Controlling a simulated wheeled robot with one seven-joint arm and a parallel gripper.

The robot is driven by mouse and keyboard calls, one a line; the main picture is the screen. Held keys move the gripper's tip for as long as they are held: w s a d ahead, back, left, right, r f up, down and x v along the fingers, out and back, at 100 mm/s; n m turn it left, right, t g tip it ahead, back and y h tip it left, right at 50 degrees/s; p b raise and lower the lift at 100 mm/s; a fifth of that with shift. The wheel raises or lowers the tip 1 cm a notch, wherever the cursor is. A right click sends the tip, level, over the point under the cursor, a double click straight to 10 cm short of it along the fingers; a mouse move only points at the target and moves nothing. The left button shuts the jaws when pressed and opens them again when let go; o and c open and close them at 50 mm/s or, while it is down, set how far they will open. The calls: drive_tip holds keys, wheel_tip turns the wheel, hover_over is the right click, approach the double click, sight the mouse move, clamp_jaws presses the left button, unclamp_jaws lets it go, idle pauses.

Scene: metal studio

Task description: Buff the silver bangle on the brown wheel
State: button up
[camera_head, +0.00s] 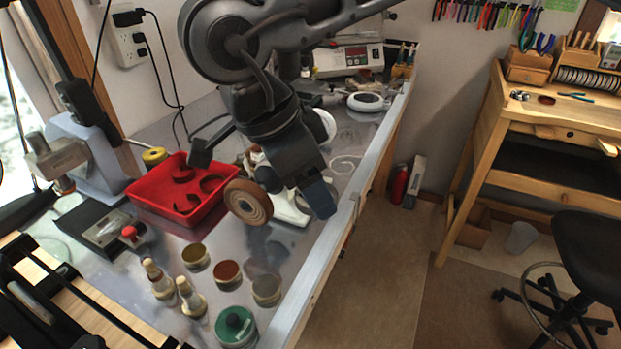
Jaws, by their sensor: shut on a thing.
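The brown wheel (248,202) is a thick round disc at the right of the red tray, with its ringed face towards me. My gripper (312,185) points downward just right of the brown wheel and overlaps part of the machine behind it. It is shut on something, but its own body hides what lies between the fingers. I cannot make out the silver bangle in this view; it is most likely the thing held. I cannot tell whether anything touches the wheel.
A red tray (146,206) holding dark curved pieces stands left of the wheel. Several small pots, two pale brushes (191,298) and a green-lidded jar (235,326) stand at the front. A white scale (343,60) is at the back. The bench's right edge (335,232) is close to my gripper.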

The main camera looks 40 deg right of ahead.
drive_tip(key=w+a+f+b, duration=0.1)
drive_tip(key=w+f+b, duration=0.1)
drive_tip(key=f, duration=0.3)
drive_tip(key=shift+w+a+f+b, duration=0.3)
drive_tip(key=shift+w+b, duration=0.1)
drive_tip(key=shift+w, duration=0.45)
idle(0.3)
drive_tip(key=o, duration=0.8)
drive_tip(key=shift+c, duration=0.2)
drive_tip(key=c, duration=0.8)
drive_tip(key=shift+c, duration=0.2)
drive_tip(key=shift+w+d+b, duration=0.2)
drive_tip(key=shift+b, duration=0.5)
drive_tip(key=shift+a+b, duration=0.35)
drive_tip(key=shift+b, duration=0.25)
idle(1.0)
drive_tip(key=shift+w+d+b, duration=0.1)
drive_tip(key=shift+d+b, duration=0.05)
drive_tip(key=shift+b, duration=0.4)
idle(0.6)
